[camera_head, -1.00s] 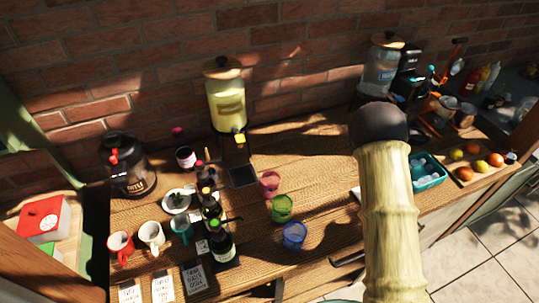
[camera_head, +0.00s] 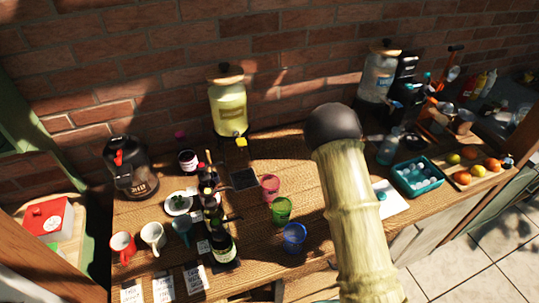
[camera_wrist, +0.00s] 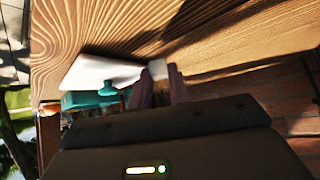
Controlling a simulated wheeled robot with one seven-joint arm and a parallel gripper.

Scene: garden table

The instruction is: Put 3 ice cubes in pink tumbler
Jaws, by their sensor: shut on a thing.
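The pink tumbler (camera_head: 270,187) stands upright on the wooden table, behind a green tumbler and a blue tumbler. I cannot tell what is inside it. The ice cubes (camera_head: 420,181) lie in a teal tray (camera_head: 404,184) at the right. In the wrist view my gripper (camera_wrist: 159,78) is shut on a small whitish block (camera_wrist: 157,69), which looks like an ice cube. My gripper is hidden behind my arm in the head view, so its distance from the pink tumbler is unclear. The tumbler does not show in the wrist view.
The green tumbler (camera_head: 281,211) and blue tumbler (camera_head: 294,237) stand close in front of the pink one. Bottles (camera_head: 222,246) and mugs (camera_head: 153,236) crowd the left. A lemonade dispenser (camera_head: 228,110) stands behind. A white sheet (camera_head: 393,204) lies near the tray.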

